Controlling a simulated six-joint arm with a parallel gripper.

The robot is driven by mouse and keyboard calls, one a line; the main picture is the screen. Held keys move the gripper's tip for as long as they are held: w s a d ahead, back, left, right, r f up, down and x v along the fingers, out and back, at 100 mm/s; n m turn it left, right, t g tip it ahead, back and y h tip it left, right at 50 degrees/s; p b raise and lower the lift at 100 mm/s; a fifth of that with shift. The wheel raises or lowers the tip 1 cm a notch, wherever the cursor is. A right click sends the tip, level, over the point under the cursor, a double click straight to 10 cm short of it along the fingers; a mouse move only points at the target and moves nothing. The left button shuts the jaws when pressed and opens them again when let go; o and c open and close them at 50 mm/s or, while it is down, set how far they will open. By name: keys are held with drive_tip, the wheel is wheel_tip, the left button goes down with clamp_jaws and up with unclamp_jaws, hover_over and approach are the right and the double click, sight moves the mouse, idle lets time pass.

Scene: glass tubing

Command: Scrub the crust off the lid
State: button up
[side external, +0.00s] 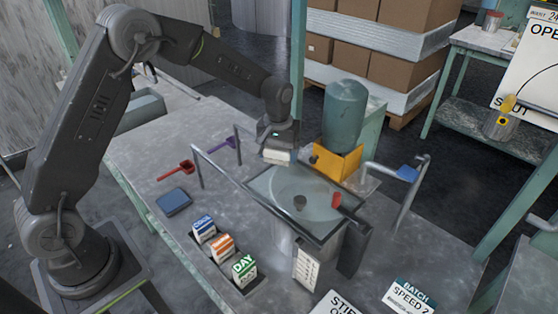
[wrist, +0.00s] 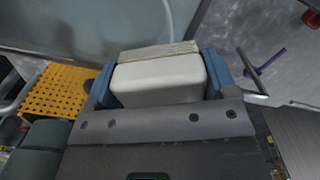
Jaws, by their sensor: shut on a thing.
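My gripper (side external: 279,148) is shut on a pale scrub block (wrist: 158,84), with blue fingers on both its sides in the wrist view. The block has a rough grey-beige layer (wrist: 158,52) on its far face. In the side view the block (side external: 277,156) is at the back left edge of the lid; whether it touches the lid I cannot tell. A hazy, paler patch shows around the knob, but I cannot clearly tell the crust's outline. The lid (wrist: 60,28) also shows in the wrist view.
A red piece (side external: 336,200) stands at the lid's right. Metal rails (side external: 230,180) flank the vat. A green tank (side external: 345,112) on a yellow stand (side external: 338,163) is behind it. Purple (side external: 222,144) and red (side external: 175,171) tools and several small cartons (side external: 222,247) lie left.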

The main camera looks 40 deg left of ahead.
drive_tip(key=shift+r, duration=1.9)
